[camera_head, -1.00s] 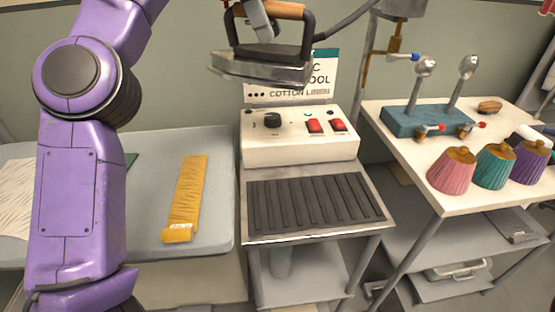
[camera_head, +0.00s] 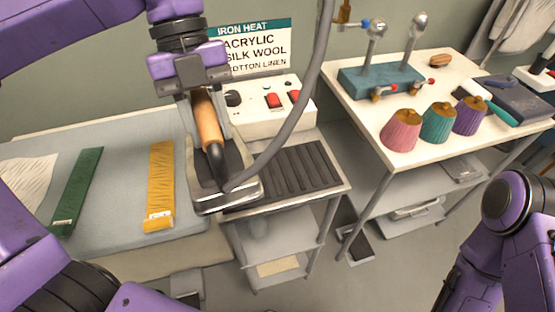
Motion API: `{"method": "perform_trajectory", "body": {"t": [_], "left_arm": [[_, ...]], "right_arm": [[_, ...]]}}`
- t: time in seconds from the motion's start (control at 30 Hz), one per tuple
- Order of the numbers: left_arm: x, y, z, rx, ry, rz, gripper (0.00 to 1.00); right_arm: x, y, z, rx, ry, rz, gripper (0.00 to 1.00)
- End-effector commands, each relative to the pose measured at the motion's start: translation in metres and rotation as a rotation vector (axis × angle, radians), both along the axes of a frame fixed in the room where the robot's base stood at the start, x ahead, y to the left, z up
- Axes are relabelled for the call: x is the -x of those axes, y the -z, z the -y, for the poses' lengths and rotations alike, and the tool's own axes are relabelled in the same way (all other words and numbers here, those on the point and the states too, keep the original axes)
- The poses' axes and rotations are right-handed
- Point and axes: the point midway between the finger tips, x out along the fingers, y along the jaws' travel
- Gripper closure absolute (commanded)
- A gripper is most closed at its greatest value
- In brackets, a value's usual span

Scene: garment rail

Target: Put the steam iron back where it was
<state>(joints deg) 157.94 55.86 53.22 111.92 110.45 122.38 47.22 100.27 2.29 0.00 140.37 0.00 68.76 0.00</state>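The steam iron (camera_head: 226,168) has a wooden handle (camera_head: 208,122), a dark body and a pale metal soleplate edge. A grey hose runs up from its rear. My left gripper (camera_head: 207,98) comes down from above and is shut on the iron's handle. The iron appears held above the left part of the black ribbed rest (camera_head: 301,170) and the edge of the ironing board, and it covers part of both. Its exact height is hard to tell. My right arm shows at the lower right, but its gripper is not in view.
A control box (camera_head: 262,125) with red switches stands behind the rest, below an iron heat sign (camera_head: 250,48). Yellow (camera_head: 159,180) and green (camera_head: 80,185) strips lie on the board (camera_head: 115,222). The right table (camera_head: 372,128) holds a teal stand and several coloured cones.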

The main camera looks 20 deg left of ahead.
Motion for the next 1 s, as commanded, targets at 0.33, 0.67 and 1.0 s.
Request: {"method": "perform_trajectory", "body": {"t": [0.33, 0.67, 1.0], "left_arm": [[-0.002, 0.017, 0.022, 0.0, 0.082, -0.002, 1.0], [-0.065, 0.058, 0.059, -0.001, 0.081, -0.004, 1.0], [-0.094, 0.098, 0.075, 0.002, 0.079, 0.002, 1.0]], "right_arm": [[0.0, -0.016, 0.0, 0.0, 0.0, 0.0, 0.28], [0.0, -0.038, 0.0, 0.0, 0.0, 0.0, 0.28], [0.0, -0.048, 0.0, 0.0, 0.0, 0.0, 0.28]]}}
